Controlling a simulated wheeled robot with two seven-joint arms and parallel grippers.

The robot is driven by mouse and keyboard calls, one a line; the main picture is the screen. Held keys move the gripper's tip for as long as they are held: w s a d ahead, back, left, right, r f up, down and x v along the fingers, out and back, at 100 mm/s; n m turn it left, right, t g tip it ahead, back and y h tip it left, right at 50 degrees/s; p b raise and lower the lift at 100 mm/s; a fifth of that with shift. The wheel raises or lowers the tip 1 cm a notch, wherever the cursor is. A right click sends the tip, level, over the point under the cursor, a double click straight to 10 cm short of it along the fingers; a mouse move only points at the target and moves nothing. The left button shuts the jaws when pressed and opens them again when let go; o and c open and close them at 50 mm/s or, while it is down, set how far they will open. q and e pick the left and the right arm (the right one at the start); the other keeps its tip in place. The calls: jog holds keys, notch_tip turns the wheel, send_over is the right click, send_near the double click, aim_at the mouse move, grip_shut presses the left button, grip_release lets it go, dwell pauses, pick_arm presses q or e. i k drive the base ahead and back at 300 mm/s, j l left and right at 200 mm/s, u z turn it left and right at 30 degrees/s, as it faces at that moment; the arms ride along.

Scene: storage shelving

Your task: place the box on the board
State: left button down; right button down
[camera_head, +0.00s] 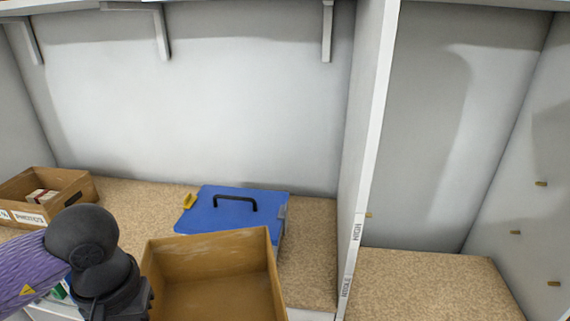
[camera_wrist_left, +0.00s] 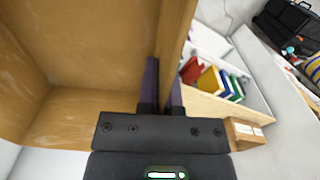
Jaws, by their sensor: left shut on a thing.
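An open, empty brown box (camera_head: 212,258) is at the bottom middle of the head view, in front of the shelf. My left gripper (camera_head: 146,290) is at its left wall. In the left wrist view the two fingers of the gripper (camera_wrist_left: 164,88) straddle one wall of the box (camera_wrist_left: 85,50), shut on it. The speckled tan board (camera_head: 312,245) lies as the shelf floor behind the box. The box hides part of the board's front, and its underside is out of view, so I cannot tell whether it touches anything. My right gripper is not in view.
A blue case (camera_head: 232,212) with a black handle lies on the board just behind the box. A smaller labelled brown box (camera_head: 70,186) stands at the left. A white upright divider (camera_head: 366,150) bounds the right side. Another tan board (camera_head: 430,285) beyond it is bare.

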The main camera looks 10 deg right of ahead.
aim_at(429, 286)
jog(key=l, duration=2.05)
jog(key=i+l, duration=0.2)
jog(key=i+z, duration=0.05)
jog(key=i, duration=0.05)
